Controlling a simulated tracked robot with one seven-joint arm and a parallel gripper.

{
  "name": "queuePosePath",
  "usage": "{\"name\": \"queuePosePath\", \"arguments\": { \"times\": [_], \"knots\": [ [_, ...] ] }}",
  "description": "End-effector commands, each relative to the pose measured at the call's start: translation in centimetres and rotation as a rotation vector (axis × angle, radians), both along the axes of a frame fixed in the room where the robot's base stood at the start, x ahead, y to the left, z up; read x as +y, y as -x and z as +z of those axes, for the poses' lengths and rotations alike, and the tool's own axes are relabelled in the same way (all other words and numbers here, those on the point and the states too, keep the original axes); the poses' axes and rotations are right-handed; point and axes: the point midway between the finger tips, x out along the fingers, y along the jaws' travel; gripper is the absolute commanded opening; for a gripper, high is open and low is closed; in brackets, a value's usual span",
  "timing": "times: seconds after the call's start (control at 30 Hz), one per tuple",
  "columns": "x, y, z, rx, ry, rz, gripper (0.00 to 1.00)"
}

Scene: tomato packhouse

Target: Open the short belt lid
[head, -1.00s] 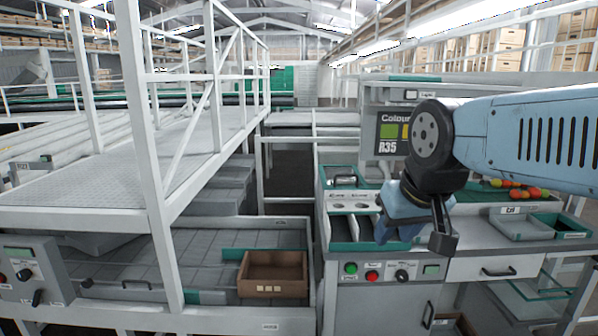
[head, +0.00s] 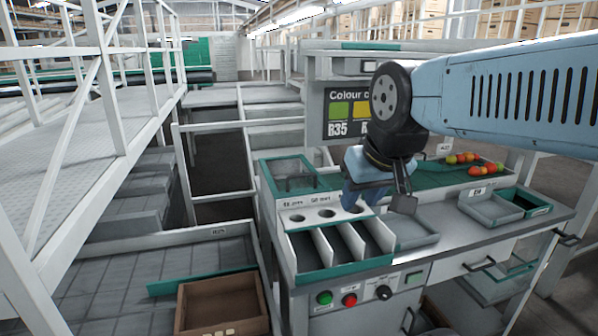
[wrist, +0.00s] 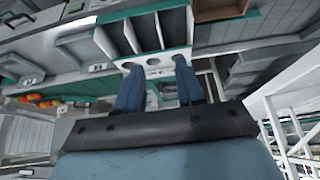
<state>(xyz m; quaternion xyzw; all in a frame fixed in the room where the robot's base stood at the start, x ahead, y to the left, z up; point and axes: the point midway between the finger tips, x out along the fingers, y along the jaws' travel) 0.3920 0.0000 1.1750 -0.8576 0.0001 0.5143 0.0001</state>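A green-framed box with a clear, see-through top (head: 290,176) sits at the back left of the sorting bench. It looks shut and may be the short belt lid; I cannot read a label on it. A handle-like shape shows at its middle. My gripper (head: 362,200) hangs to the right of it and nearer to me, over the bench by the white strip with round holes (head: 293,216). In the wrist view, my gripper's two blue fingers (wrist: 158,66) stand apart with nothing between them, over that holed strip. The gripper does not touch the framed box.
Grey divided slots with a green edge (head: 344,268) lie at the bench front, above buttons and a knob (head: 384,292). Tomatoes (head: 484,169) lie on the right. A brown crate (head: 216,304) sits lower left. A white railing (head: 222,127) stands left of the bench.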

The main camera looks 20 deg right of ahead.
Motion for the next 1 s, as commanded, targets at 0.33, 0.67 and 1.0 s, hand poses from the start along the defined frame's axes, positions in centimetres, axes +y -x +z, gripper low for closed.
{"name": "queuePosePath", "arguments": {
  "times": [0.33, 0.67, 1.0],
  "knots": [
    [0.0, 0.0, 0.0, 0.000, 0.000, 0.001, 0.38],
    [-1.4, -2.5, -0.6, 0.143, 0.123, 0.057, 0.38],
    [-2.0, -8.5, -1.9, 0.387, 0.417, 0.153, 0.38]
  ]
}}
